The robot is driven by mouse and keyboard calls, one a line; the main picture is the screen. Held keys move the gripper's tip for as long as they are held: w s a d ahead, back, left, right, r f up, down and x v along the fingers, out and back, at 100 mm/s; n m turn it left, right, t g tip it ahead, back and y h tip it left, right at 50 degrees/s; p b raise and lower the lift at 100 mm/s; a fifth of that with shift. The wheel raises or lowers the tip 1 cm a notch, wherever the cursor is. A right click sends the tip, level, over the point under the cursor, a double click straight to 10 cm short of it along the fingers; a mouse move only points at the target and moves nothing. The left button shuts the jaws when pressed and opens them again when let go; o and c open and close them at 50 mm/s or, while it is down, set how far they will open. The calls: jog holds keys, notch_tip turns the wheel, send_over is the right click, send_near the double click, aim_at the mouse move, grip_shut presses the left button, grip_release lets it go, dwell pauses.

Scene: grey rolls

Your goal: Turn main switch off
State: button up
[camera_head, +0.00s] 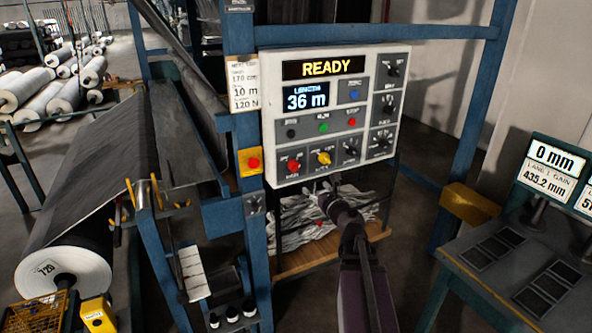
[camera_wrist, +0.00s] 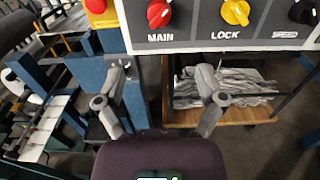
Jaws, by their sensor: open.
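The main switch is a red rotary knob (camera_head: 293,165) at the lower left of the white control panel (camera_head: 268,120). In the wrist view the red knob (camera_wrist: 159,13), labelled MAIN, is at the top edge. Its exact pointer direction is hard to read. The yellow LOCK knob (camera_head: 323,158) is just right of it and also shows in the wrist view (camera_wrist: 236,12). My gripper (camera_head: 333,188) is below the panel's lower edge, slightly right of the red knob. In the wrist view its two fingers (camera_wrist: 163,75) are spread apart with nothing between them.
The panel display (camera_head: 323,67) reads READY. A red emergency button on a yellow box (camera_head: 250,162) sits left of the panel on a blue post. A wooden shelf with crumpled grey material (camera_head: 300,222) lies behind my gripper. A console (camera_head: 500,265) stands at right.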

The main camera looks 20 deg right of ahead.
aim_at(297, 169)
jog(key=shift+w, duration=0.1)
jog(key=w, duration=1.3)
jog(key=shift+w+a, duration=0.25)
jog(key=shift+w, duration=0.05)
jog(key=c, duration=1.2)
